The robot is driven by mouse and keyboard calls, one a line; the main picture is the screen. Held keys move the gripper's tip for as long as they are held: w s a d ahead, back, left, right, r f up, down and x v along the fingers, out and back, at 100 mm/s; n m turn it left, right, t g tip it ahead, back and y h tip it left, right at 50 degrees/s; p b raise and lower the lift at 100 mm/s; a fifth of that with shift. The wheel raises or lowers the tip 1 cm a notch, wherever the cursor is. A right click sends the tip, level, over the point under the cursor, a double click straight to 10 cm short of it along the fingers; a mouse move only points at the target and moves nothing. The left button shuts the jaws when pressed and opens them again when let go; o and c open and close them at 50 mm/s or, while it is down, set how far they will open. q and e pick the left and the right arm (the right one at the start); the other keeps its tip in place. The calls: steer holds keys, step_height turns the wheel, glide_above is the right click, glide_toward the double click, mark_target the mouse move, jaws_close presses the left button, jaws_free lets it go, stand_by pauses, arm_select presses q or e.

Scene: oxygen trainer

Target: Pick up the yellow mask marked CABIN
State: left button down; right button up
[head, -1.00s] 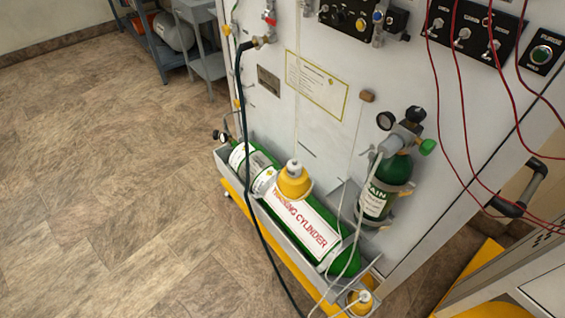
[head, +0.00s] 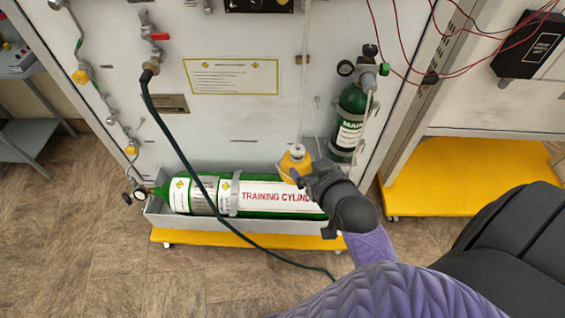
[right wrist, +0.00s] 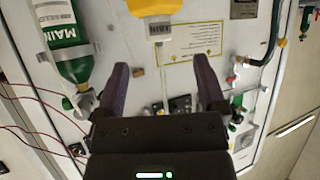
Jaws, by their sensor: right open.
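My right gripper (head: 303,176) is beside and just below the mask in the head view. In the right wrist view my right gripper (right wrist: 162,82) has its fingers wide apart with nothing between them, the mask lying beyond the tips. My left gripper is not in view.
A green MAIN cylinder (head: 350,125) stands on the panel right of the mask. A dark hose (head: 175,135) crosses the training cylinder. A grey tray (head: 160,212) on a yellow base holds that cylinder. Red wires (head: 420,60) hang at upper right.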

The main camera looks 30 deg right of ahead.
mark_target(301, 154)
steer(key=b+x, duration=0.2)
steer(key=x, duration=0.6)
steer(key=shift+w+d+b, duration=0.1)
steer(key=shift+d+b, duration=0.1)
steer(key=shift+b, duration=0.1)
steer(key=shift+w+d, duration=0.1)
steer(key=shift+w, duration=0.2)
steer(key=c, duration=1.1)
jaws_close()
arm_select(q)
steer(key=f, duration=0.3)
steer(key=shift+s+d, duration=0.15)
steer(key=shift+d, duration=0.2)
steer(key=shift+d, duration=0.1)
